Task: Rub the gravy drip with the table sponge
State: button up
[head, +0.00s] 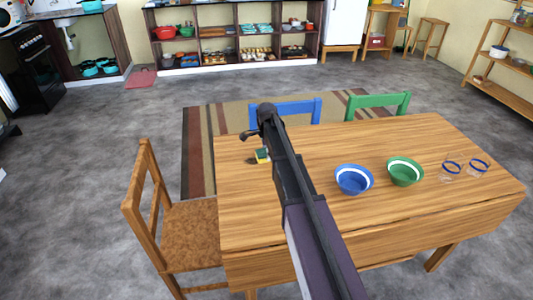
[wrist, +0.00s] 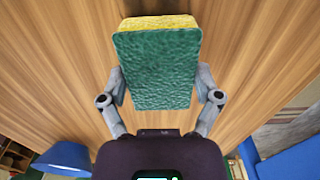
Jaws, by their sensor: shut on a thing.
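The table sponge (wrist: 155,70), green on its broad face with a yellow layer, is held between the two grey fingers of my gripper (wrist: 160,88). My arm hides part of the table, and the fingers are hard to make out in the head view.
A brown chair (head: 180,225) is at the left; blue (head: 297,112) and green (head: 380,103) chairs are behind. The table's left end looks mostly clear.

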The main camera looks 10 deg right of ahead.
aim_at(258, 153)
jog(key=shift+a, duration=0.2)
jog(key=shift+a, duration=1.55)
jog(key=shift+a+f, duration=0.1)
jog(key=shift+a, duration=1.55)
jog(key=shift+a, duration=0.15)
jog(key=shift+w+a, duration=0.15)
jog(key=shift+a, duration=1.35)
jog(key=shift+r+p, duration=3.1)
